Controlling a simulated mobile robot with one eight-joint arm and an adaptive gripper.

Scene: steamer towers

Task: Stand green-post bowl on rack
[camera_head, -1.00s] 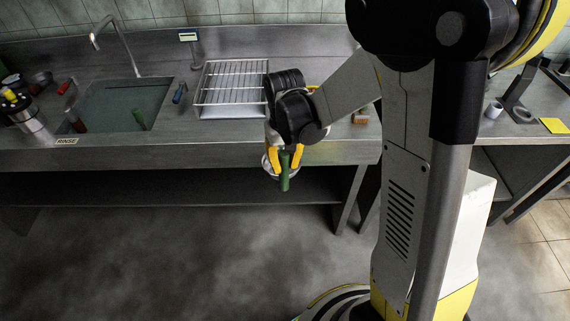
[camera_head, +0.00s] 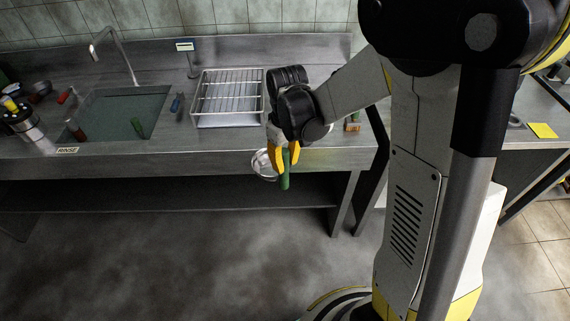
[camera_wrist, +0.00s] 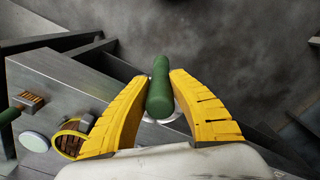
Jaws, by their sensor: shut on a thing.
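The green-post bowl is a shiny metal bowl (camera_head: 263,166) with a green post (camera_head: 285,170). My gripper (camera_head: 284,158) is shut on the green post and holds the bowl in the air in front of the counter's front edge. In the wrist view the green post (camera_wrist: 160,88) stands between my two yellow fingers, and most of the bowl is hidden behind post and fingers. The rack (camera_head: 229,84) is a wire rack on the counter, behind and left of my gripper. No bowl shows on it.
A sink (camera_head: 112,108) with a faucet (camera_head: 112,45) is left of the rack. A small brown block (camera_head: 352,125) lies on the counter right of my gripper. A metal canister (camera_head: 24,121) stands far left.

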